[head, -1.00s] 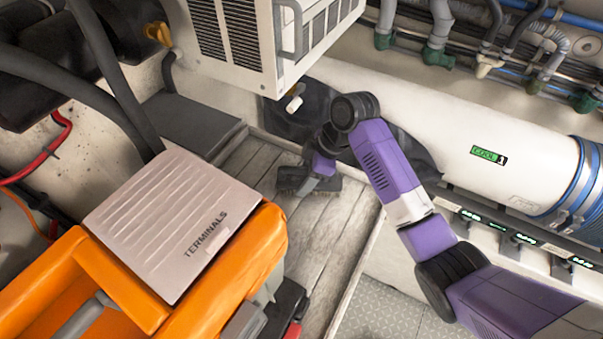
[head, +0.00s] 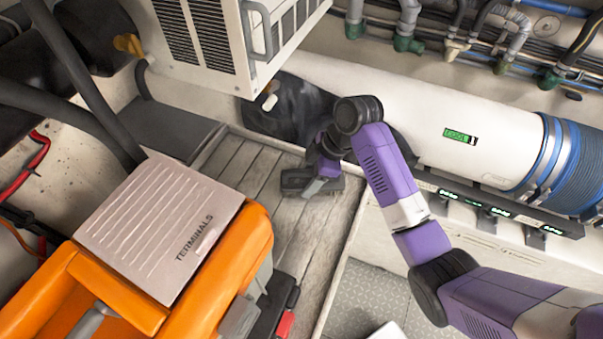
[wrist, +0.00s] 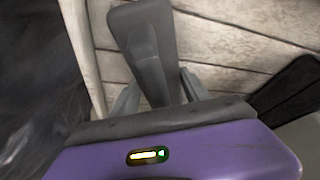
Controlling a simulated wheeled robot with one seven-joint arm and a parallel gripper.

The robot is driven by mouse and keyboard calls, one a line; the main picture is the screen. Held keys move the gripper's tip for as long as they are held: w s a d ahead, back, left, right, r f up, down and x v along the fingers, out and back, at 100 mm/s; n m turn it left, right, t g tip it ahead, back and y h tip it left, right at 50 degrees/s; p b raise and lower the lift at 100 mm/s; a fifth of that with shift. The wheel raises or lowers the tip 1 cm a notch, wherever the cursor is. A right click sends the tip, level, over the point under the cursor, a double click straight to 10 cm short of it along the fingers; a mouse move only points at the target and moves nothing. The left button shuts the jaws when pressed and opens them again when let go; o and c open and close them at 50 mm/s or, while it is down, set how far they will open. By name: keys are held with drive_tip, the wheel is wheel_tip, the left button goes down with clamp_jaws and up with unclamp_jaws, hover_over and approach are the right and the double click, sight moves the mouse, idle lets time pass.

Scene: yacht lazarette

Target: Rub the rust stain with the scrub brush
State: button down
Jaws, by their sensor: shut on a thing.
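My gripper (head: 322,186) is low over the grey plank floor, under the white louvred unit. It is shut on the scrub brush (head: 294,180), a dark grey block that shows to the left of the fingers, at the planks. In the wrist view my gripper (wrist: 157,95) has a finger on each side of the grey brush (wrist: 143,32), whose long smooth body points away from the palm over the planks. The bristles are hidden, and I cannot tell if they touch the planks. I cannot make out a rust stain in either view; the brush and arm cover part of the floor.
An orange case with a pale TERMINALS lid (head: 160,222) stands at left. The white louvred unit (head: 205,35) overhangs the planks (head: 262,166). A large white cylinder (head: 425,115) and a dark bag-like shape (head: 290,115) lie behind. Metal tread plate (head: 365,300) is in front.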

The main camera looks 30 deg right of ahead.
drive_tip(key=shift+s+d, duration=0.5)
drive_tip(key=shift+s, duration=0.25)
drive_tip(key=shift+w+a, duration=0.6)
drive_tip(key=shift+w, duration=0.3)
drive_tip(key=shift+w+a, duration=0.55)
drive_tip(key=shift+w, duration=0.3)
drive_tip(key=shift+w+a+b, duration=0.15)
drive_tip(key=shift+w+a, duration=0.4)
drive_tip(key=shift+w, duration=0.3)
drive_tip(key=shift+w+a+b, duration=0.15)
drive_tip(key=shift+w+a, duration=0.4)
drive_tip(key=shift+w, duration=0.25)
drive_tip(key=shift+w+a+f+b, duration=0.1)
drive_tip(key=shift+w+a+b, duration=0.25)
drive_tip(key=shift+w+a, duration=0.35)
drive_tip(key=shift+w+a+b, duration=0.35)
drive_tip(key=shift+w+a, duration=0.05)
drive_tip(key=shift+w, duration=0.55)
wheel_tip(320, 180, up, 3)
drive_tip(key=shift+f+p, duration=0.15)
drive_tip(key=shift+p, duration=1.05)
drive_tip(key=shift+r, duration=1.7)
